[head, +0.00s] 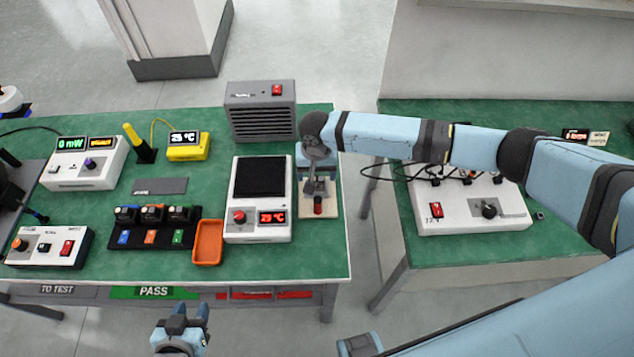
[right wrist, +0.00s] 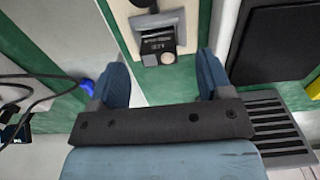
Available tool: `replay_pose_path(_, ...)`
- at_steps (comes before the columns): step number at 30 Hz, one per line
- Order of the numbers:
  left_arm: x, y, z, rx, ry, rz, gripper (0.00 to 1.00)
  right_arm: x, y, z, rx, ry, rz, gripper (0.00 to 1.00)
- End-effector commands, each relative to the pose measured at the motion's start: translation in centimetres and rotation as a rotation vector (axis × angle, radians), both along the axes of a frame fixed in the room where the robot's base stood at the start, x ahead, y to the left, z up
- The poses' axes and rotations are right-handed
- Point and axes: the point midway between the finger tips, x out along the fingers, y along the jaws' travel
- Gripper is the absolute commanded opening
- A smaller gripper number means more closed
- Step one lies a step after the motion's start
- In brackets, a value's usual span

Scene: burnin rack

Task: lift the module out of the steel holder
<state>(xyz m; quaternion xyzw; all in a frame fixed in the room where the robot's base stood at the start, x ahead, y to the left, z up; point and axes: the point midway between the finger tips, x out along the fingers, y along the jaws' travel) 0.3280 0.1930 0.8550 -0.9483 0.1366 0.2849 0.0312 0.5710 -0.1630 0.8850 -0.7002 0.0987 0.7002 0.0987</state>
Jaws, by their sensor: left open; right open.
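The module (right wrist: 157,42), a small grey block with a dark printed label, sits in the steel holder (right wrist: 174,22) on a pale base plate (right wrist: 188,8). In the head view, the pale plate (head: 333,211) stands right of the white hot plate, with a red part (head: 318,207) at its front; my right arm hides most of the module. My right gripper (right wrist: 160,62) is open, its fingers spread either side of the module's line in the right wrist view; I cannot tell if either touches it. My left gripper (head: 182,318) is open and empty before the table's front edge.
The hot plate (head: 258,229) stands close left of the holder, with a grey fan box (head: 261,125) behind it. An orange tray (head: 208,243) and a black rack (head: 152,238) of modules lie further left. A gap separates the right table (head: 520,258).

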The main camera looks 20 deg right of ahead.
Motion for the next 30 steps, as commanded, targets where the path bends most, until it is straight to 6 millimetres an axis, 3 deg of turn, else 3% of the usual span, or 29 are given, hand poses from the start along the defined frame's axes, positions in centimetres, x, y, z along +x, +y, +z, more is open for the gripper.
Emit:
replay_pose_path(9,-0.1,0.0,0.4,-0.001,0.002,0.0,0.43,0.4,-0.3,-4.3,-0.001,0.001,0.0,0.72)
replay_pose_path(18,-0.1,0.0,0.4,0.0,0.002,0.001,0.43,0.4,-0.3,-4.8,0.0,0.0,0.0,0.72)
replay_pose_path(25,-0.1,0.0,0.4,0.0,0.002,0.001,0.43,0.4,-0.3,-4.8,0.0,0.0,0.0,0.2)
replay_pose_path(30,-0.1,0.0,0.5,-0.001,0.001,0.001,0.43,0.4,-0.3,-4.8,0.0,0.0,0.0,0.19)
